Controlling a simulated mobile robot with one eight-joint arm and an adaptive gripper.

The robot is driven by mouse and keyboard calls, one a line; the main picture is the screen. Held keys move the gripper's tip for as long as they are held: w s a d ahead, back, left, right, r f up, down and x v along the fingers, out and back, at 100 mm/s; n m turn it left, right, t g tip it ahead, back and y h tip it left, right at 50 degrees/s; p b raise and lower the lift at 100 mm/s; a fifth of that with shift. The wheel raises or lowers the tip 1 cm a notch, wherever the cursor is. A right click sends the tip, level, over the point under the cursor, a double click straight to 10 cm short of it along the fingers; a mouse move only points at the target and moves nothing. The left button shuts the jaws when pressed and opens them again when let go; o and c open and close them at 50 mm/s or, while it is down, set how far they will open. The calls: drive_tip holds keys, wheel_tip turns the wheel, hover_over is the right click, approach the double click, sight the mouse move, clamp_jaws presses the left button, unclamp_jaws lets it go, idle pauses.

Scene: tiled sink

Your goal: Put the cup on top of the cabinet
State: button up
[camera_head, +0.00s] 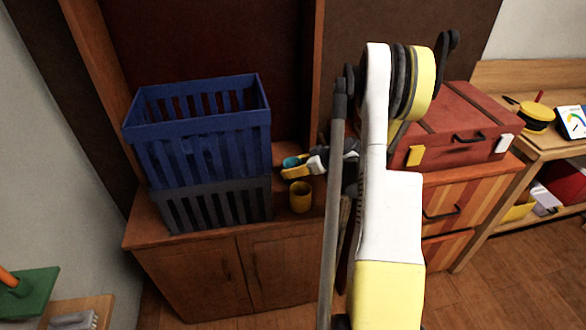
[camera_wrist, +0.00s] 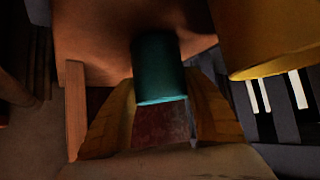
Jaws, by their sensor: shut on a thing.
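A teal cup (camera_wrist: 158,65) is between the two yellow fingers of my gripper (camera_wrist: 160,92) in the wrist view. My gripper is shut on it. In the head view, my gripper (camera_head: 295,171) is over the top of the brown wooden cabinet (camera_head: 290,228), and only a small part of the teal cup (camera_head: 290,161) shows. The fingers and arm hide the rest. I cannot tell whether the cup touches the cabinet top.
A yellow cup (camera_head: 300,198) stands on the cabinet top, close in front of my gripper. A blue crate (camera_head: 200,155) stacked on a dark grey crate (camera_head: 215,206) is at the left. A red case (camera_head: 455,130) is at the right, beyond my arm.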

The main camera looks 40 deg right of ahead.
drive_tip(key=o, duration=1.2)
drive_tip(key=shift+o, duration=0.2)
drive_tip(key=shift+s+d+r, duration=0.1)
drive_tip(key=shift+r, duration=0.1)
drive_tip(key=p+v, duration=0.4)
drive_tip(key=v, duration=0.7)
drive_tip(key=shift+s+r, duration=0.15)
drive_tip(key=shift+s, duration=0.15)
